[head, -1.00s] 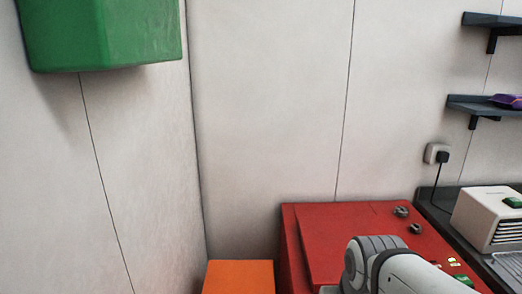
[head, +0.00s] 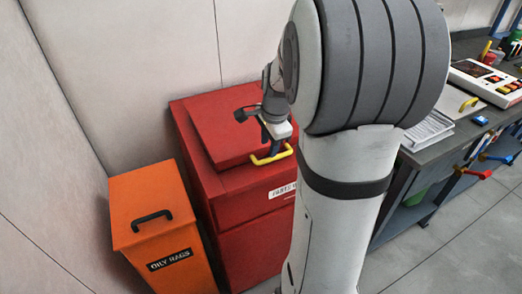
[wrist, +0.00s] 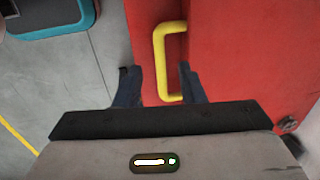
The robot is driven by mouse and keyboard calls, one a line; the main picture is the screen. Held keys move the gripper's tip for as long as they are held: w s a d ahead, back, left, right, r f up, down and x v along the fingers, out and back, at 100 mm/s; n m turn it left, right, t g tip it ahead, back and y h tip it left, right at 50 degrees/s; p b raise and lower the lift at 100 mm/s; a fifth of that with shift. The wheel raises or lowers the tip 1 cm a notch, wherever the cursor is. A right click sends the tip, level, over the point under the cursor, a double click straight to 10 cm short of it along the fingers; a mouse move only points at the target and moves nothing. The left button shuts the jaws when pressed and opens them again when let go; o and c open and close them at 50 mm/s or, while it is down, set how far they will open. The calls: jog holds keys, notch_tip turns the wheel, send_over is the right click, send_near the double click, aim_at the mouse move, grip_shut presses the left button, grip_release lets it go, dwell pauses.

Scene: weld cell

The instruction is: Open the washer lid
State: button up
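The washer (head: 245,205) is a red box with a partly legible white label on its front. Its red lid (head: 222,118) appears down on the top, with a yellow handle (head: 268,158) on the front edge. The handle also shows in the wrist view (wrist: 158,62). My gripper (head: 270,145) is at this handle, partly hidden by my arm in the head view. In the wrist view its two dark fingers (wrist: 157,78) are apart, one on each side of the handle's bar. Contact with the bar cannot be made out.
An orange oily-rags bin (head: 150,215) with a black handle stands left of the washer, close to the wall. A dark workbench (head: 440,150) with papers and a control box is at the right. Grey floor (head: 440,250) is clear in front.

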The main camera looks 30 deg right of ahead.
aim_at(267, 159)
jog(key=f, duration=0.2)
jog(key=w+f, duration=0.1)
jog(key=f, duration=0.2)
jog(key=shift+f, duration=0.3)
jog(key=shift+c, duration=0.5)
grip_shut()
